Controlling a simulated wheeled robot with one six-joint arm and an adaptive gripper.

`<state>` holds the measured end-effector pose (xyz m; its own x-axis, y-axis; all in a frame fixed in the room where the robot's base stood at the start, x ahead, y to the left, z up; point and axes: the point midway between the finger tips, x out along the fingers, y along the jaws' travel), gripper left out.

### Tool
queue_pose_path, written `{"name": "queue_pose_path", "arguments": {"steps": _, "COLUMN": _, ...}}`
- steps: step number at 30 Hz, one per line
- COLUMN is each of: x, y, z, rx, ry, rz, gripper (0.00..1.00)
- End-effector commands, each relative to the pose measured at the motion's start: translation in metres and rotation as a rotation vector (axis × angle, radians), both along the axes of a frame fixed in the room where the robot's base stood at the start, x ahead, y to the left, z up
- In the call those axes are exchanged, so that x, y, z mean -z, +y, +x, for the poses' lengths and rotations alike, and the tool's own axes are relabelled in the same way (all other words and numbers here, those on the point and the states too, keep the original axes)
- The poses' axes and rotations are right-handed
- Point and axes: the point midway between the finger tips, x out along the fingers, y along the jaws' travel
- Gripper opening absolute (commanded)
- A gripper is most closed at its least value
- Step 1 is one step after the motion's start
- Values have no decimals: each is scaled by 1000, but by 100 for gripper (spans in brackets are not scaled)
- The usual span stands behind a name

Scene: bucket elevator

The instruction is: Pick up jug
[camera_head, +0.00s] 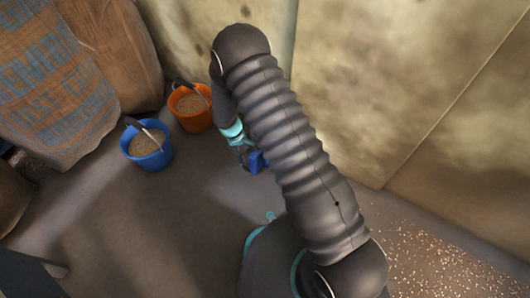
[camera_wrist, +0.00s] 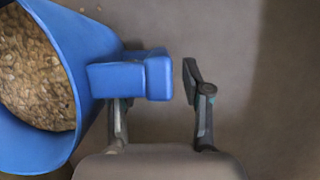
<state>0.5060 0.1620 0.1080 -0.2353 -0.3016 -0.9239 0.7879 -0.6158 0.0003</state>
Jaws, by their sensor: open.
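The blue jug (camera_wrist: 98,40) is at the left of the wrist view, cut off by the frame edge, with brown grain or pellets inside. Its blue handle (camera_wrist: 130,78) sticks out to the right. My gripper (camera_wrist: 160,92) is open at the handle. One finger is right of the handle's outer end with a small gap; the other runs up behind the handle, its tip hidden. In the head view, part of the blue jug (camera_head: 258,162) shows beside my gripper (camera_head: 243,148), the rest hidden behind my arm.
A blue bucket (camera_head: 146,146) and an orange bucket (camera_head: 190,108), both holding grain and a scoop-like tool, stand at the left. Large sacks (camera_head: 60,95) lean behind them. A worn wall (camera_head: 400,90) is at the back. Spilled grain (camera_head: 430,255) lies at the right. Grey floor in front is clear.

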Motion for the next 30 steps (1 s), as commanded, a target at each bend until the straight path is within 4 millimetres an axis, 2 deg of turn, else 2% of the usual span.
{"name": "queue_pose_path", "arguments": {"steps": 1, "x": 10, "y": -3, "z": -2, "rx": -1, "ry": 2, "rz": -1, "gripper": 49}}
{"name": "queue_pose_path", "arguments": {"steps": 4, "x": 20, "y": -6, "z": -5, "rx": -2, "ry": 2, "rz": -1, "gripper": 49}}
{"name": "queue_pose_path", "arguments": {"steps": 12, "x": 23, "y": -7, "z": -6, "rx": -1, "ry": 0, "rz": 0, "gripper": 49}}
{"name": "queue_pose_path", "arguments": {"steps": 18, "x": 23, "y": -7, "z": -6, "rx": -1, "ry": 0, "rz": 0, "gripper": 0}}
{"name": "queue_pose_path", "arguments": {"steps": 30, "x": 21, "y": -7, "z": -5, "rx": 0, "ry": -1, "rz": 0, "gripper": 0}}
